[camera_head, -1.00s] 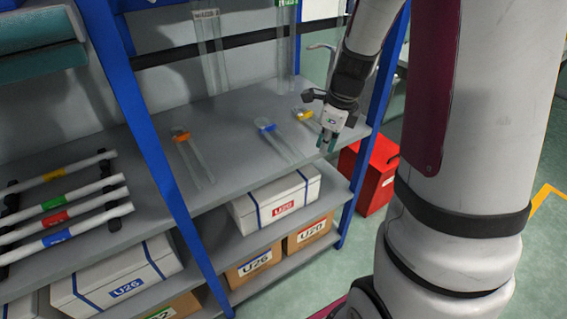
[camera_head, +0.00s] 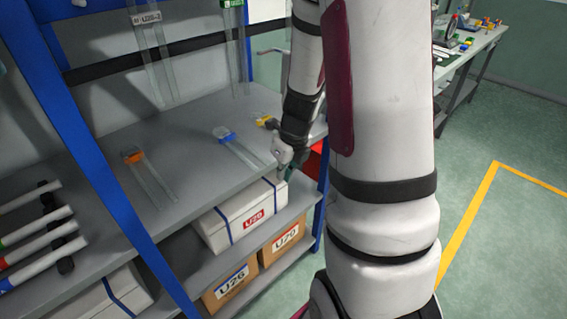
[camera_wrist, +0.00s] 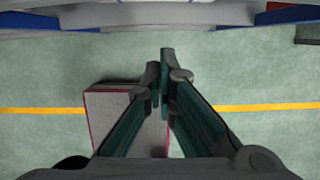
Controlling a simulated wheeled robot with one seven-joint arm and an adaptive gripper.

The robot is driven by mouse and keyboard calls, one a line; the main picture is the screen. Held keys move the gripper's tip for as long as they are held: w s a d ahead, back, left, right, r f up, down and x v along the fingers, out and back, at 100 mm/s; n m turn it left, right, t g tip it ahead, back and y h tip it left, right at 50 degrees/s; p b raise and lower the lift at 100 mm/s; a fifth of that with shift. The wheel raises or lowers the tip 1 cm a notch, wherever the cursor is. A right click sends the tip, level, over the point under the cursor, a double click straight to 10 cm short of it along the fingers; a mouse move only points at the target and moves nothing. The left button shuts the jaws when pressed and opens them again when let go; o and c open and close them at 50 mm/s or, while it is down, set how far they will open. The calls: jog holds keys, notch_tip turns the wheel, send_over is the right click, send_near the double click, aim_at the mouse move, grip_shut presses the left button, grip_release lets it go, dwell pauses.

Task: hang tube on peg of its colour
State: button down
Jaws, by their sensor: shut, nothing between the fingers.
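My gripper (camera_head: 281,174) is shut and empty, pointing down at the front edge of the upper shelf, near its right end. The wrist view shows its dark green fingers (camera_wrist: 163,78) together above the floor. On the shelf lie clear tubes with coloured clips: orange (camera_head: 133,157) at left, blue (camera_head: 227,136) in the middle, yellow (camera_head: 264,121) at the back right, partly hidden by my arm. Two clear tubes hang above, one with a white label (camera_head: 145,17), one with a green label (camera_head: 232,3). Their pegs are not clear.
White (camera_head: 215,232) and brown boxes (camera_head: 289,241) fill the lower shelves. A red-edged box (camera_wrist: 110,125) is on the floor below my gripper. Open floor (camera_head: 500,255) lies right.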

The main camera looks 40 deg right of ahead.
aim_at(243, 150)
jog(key=w, duration=0.4)
jog(key=shift+f+p, duration=0.1)
jog(key=shift+p, duration=0.25)
jog(key=w, duration=1.4)
jog(key=shift+a+b, duration=0.1)
jog(key=shift+b, duration=0.3)
jog(key=shift+s, duration=0.1)
